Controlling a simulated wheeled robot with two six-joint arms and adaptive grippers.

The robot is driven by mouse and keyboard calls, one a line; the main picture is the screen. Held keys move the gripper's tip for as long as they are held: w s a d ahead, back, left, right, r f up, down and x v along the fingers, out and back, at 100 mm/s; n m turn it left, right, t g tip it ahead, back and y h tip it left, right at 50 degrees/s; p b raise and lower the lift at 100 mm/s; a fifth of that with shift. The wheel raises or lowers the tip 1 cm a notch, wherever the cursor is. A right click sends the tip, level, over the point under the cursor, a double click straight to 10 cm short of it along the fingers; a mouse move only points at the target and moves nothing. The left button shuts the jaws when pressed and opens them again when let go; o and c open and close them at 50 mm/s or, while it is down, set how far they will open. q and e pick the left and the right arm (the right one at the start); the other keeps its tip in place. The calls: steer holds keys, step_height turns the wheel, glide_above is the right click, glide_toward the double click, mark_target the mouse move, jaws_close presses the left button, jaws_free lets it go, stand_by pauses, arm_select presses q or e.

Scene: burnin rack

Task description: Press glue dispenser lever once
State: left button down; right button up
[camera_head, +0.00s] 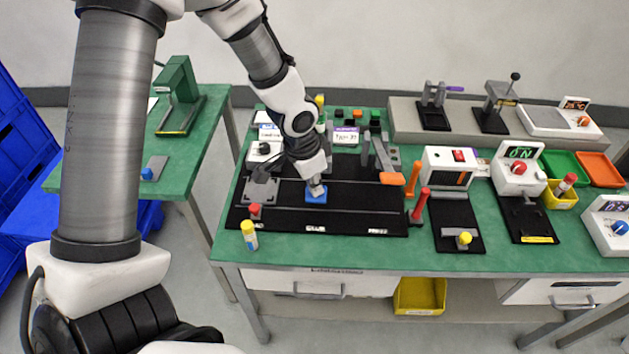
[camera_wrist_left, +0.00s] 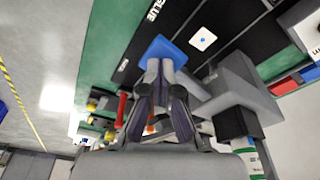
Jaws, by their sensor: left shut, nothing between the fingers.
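My left gripper (camera_head: 317,189) is shut and empty, pointing down over the black board (camera_head: 345,217) in the head view. Its fingertips are right at a blue pad (camera_head: 316,197), behind the board's middle front label. In the left wrist view, the closed fingertips (camera_wrist_left: 160,66) overlap the near edge of the blue pad (camera_wrist_left: 168,47), beside a label reading "GLUE" (camera_wrist_left: 153,10). I cannot tell whether they touch it or how far it is pressed. The gripper hides part of the glue station. My right gripper is not in view.
Left of the blue pad is a grey block (camera_head: 260,190); a red-topped post (camera_head: 255,211) and yellow-capped bottle (camera_head: 249,234) stand nearby. To the right is a press with an orange handle (camera_head: 392,178). The table's front strip is mostly clear.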

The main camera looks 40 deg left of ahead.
arm_select(q)
steer(key=w+d+p+v, duration=0.1)
steer(key=w+p+v, duration=0.1)
steer(key=p+v, duration=0.8)
steer(key=shift+s+r, duration=0.25)
steer(key=shift+r, duration=0.4)
steer(key=shift+d+f, duration=0.1)
stand_by(0.3)
steer(key=s+d+f+n+g+b, duration=0.2)
steer(key=s+d+f+g+b, duration=0.15)
steer(key=s+f, duration=1)
steer(key=s+d+f+n+g+b, duration=0.2)
steer(key=s+f+b, duration=0.2)
steer(key=s+f, duration=0.95)
steer(key=w+a+f+n+t+y, duration=0.1)
steer(key=w+f+n+t, duration=0.1)
steer(key=w, duration=0.4)
steer(key=shift+w+a+f+t+p, duration=0.3)
steer(key=shift+f+t, duration=0.2)
steer(key=shift+t, duration=0.15)
